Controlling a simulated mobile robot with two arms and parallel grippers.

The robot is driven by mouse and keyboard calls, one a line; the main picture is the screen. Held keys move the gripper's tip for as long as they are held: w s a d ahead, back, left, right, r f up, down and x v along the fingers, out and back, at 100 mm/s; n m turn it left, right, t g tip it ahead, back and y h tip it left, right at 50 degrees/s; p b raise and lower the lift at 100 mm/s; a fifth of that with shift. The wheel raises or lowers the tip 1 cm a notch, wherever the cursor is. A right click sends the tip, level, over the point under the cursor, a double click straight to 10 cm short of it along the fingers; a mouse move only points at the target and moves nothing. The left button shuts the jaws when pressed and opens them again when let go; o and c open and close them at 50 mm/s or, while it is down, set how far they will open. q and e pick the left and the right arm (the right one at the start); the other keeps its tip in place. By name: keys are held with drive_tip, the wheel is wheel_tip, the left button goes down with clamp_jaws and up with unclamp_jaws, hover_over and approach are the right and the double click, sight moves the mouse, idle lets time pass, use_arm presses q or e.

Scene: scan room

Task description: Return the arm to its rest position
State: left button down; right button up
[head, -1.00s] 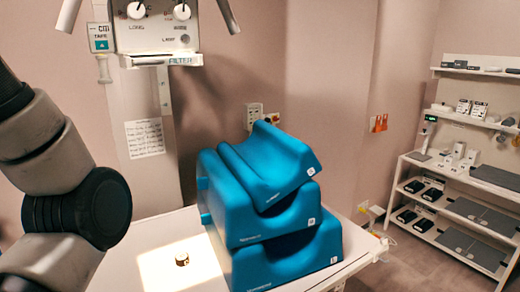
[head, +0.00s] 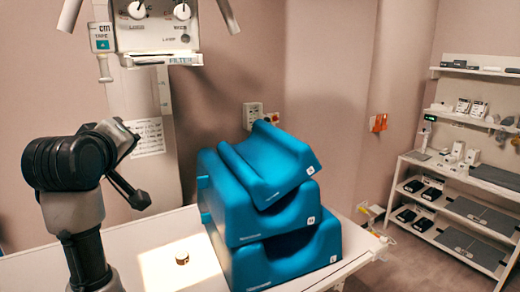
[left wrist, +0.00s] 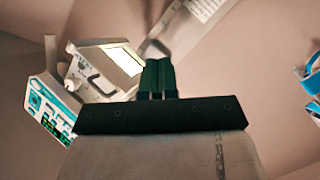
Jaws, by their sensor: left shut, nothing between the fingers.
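My left arm (head: 75,165) stands at the left of the head view, bent, with its forearm folded up beside the white table (head: 30,270). My left gripper (left wrist: 157,72) shows at the middle of the left wrist view. Its two dark fingers are together with nothing between them. It is clear of the table and of the blue cushions. My right gripper is in neither view.
Stacked blue cushions (head: 265,215) stand on the table, right of my arm. A small round gold-and-dark object (head: 182,258) sits in a lit patch. An x-ray head (head: 150,28) hangs above. Shelves (head: 465,200) stand at the right.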

use_arm(q)
drive_tip(key=s+d+f+m+g, duration=0.1)
drive_tip(key=s+f+m+g, duration=0.25)
drive_tip(key=f, duration=1.15)
drive_tip(key=s+d+f+m+g, duration=0.1)
drive_tip(key=s+f+m+g, duration=0.3)
drive_tip(key=f, duration=1.1)
drive_tip(key=s+d+f+m+g, duration=0.1)
drive_tip(key=s+f+g, duration=0.1)
drive_tip(key=s+f, duration=0.5)
drive_tip(key=s+d+f+m+g+h, duration=0.15)
drive_tip(key=s+f, duration=0.25)
drive_tip(key=s, duration=0.6)
drive_tip(key=s+f+m+g+y, duration=0.1)
drive_tip(key=s+f+m, duration=0.1)
drive_tip(key=s+f, duration=0.5)
wheel_tip(320, 180, down, 26)
drive_tip(key=s+g+b, duration=0.2)
drive_tip(key=b, duration=0.1)
drive_tip(key=s+a+f+b, duration=0.1)
drive_tip(key=s+a+f, duration=0.1)
drive_tip(key=s+f, duration=1.3)
wheel_tip(320, 180, down, 3)
drive_tip(key=shift+s+a+f+g+b, duration=0.2)
drive_tip(key=shift+a+g+b, duration=0.1)
drive_tip(key=shift+g, duration=0.1)
